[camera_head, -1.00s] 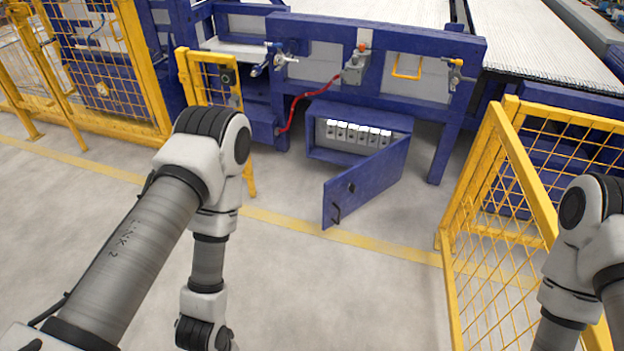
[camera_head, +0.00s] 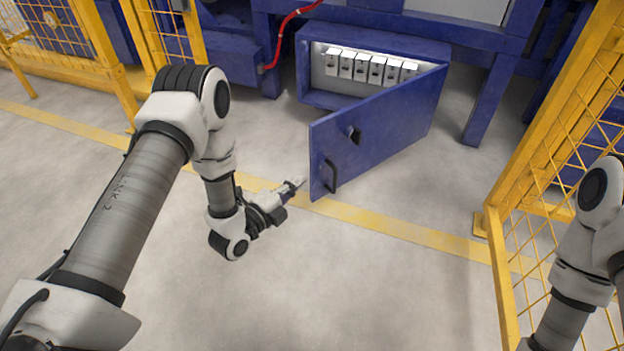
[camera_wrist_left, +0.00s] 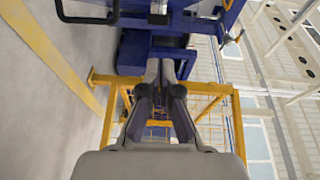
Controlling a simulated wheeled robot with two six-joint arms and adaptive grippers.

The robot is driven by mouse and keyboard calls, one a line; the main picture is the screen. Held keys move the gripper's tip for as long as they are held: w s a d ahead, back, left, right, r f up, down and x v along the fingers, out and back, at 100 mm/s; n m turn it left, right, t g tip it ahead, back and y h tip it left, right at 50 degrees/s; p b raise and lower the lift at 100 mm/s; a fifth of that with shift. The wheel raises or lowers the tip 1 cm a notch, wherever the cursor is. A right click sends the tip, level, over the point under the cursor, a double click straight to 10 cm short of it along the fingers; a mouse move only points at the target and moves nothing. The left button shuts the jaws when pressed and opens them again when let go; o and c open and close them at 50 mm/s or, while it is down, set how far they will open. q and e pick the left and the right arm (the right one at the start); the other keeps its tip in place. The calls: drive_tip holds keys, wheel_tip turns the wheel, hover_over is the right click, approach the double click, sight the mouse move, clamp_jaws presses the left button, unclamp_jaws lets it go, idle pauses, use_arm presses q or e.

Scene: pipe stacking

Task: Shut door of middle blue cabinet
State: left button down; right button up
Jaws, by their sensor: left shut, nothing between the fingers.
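The middle blue cabinet (camera_head: 303,72) stands low under the machine frame, its front uncovered. Its blue door (camera_head: 385,128) hangs wide open, hinged on the right and swung out toward me. A dark handle (camera_head: 331,174) and a dark latch sit near its free left edge. My left gripper (camera_head: 299,184) is shut and empty, close to the left of the door's lower free corner. I cannot tell whether it touches the door. My right arm shows at the right, with its gripper out of view.
Several white switch units (camera_head: 361,67) sit inside the cabinet. A red hose (camera_head: 284,30) hangs to its upper left. Yellow mesh fences stand at the left (camera_head: 122,75) and right (camera_head: 512,225). The grey floor in front of the door is clear.

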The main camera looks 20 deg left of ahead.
use_arm(q)
drive_tip(key=w+b, duration=0.6)
drive_tip(key=w, duration=0.6)
drive_tip(key=shift+d+r+b, duration=0.15)
drive_tip(key=shift+r+b, duration=0.05)
drive_tip(key=shift+b, duration=0.1)
use_arm(e)
wheel_tip(320, 180, down, 7)
drive_tip(key=shift+w+d, duration=0.2)
drive_tip(key=shift+w, duration=0.05)
